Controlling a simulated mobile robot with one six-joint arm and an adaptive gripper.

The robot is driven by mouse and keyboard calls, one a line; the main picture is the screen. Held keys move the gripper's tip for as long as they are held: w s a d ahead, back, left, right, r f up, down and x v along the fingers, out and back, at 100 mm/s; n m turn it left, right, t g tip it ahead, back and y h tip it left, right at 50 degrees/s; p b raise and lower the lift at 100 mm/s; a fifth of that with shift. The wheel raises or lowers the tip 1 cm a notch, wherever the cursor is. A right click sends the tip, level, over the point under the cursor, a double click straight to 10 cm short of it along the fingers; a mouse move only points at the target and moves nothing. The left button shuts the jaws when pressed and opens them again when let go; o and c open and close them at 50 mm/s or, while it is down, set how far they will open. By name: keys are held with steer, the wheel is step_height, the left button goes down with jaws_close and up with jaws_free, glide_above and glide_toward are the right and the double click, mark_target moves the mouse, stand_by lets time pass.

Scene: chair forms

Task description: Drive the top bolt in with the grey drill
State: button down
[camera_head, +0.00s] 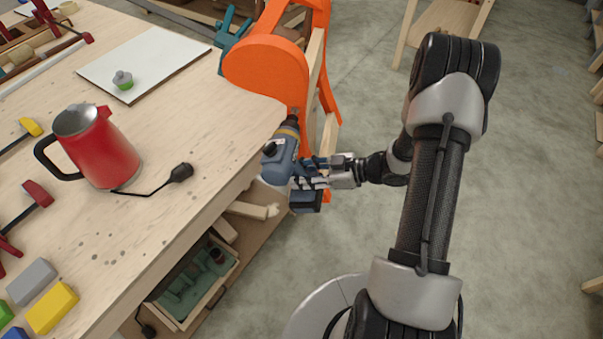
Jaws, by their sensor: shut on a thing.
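The grey drill (283,160) is blue-grey with a dark chuck and a yellowish ring. My gripper (312,173) is shut on it, at the table's right edge. The drill's nose points up the picture, toward the orange chair form (268,72). The chuck is close to the form's lower edge; I cannot tell whether the bit touches anything. No bolt can be made out; the top bolt is hidden or too small to see.
The wooden workbench (200,150) fills the left. On it are a red kettle (105,150), a white board (150,62) and coloured blocks (52,307). A teal clamp (231,38) is beside the form. An open drawer (197,283) is below.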

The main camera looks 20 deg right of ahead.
steer(key=shift+w+d+r+p, duration=0.1)
steer(key=shift+w+d+p, duration=0.2)
steer(key=shift+w, duration=0.3)
steer(key=shift+w+d+r+p, duration=0.1)
steer(key=shift+w+d+p, duration=0.1)
steer(key=shift+w+d, duration=0.25)
stand_by(2.4)
steer(key=shift+a, duration=0.2)
steer(key=shift+s+a+p, duration=0.2)
steer(key=shift+s+a, duration=0.3)
steer(key=shift+s, duration=0.3)
steer(key=shift+s+a+p, duration=0.2)
steer(key=shift+s+a, duration=0.3)
steer(key=shift+s, duration=0.35)
steer(key=shift+s+a+p, duration=0.2)
steer(key=shift+s+a, duration=0.3)
steer(key=shift+s, duration=0.3)
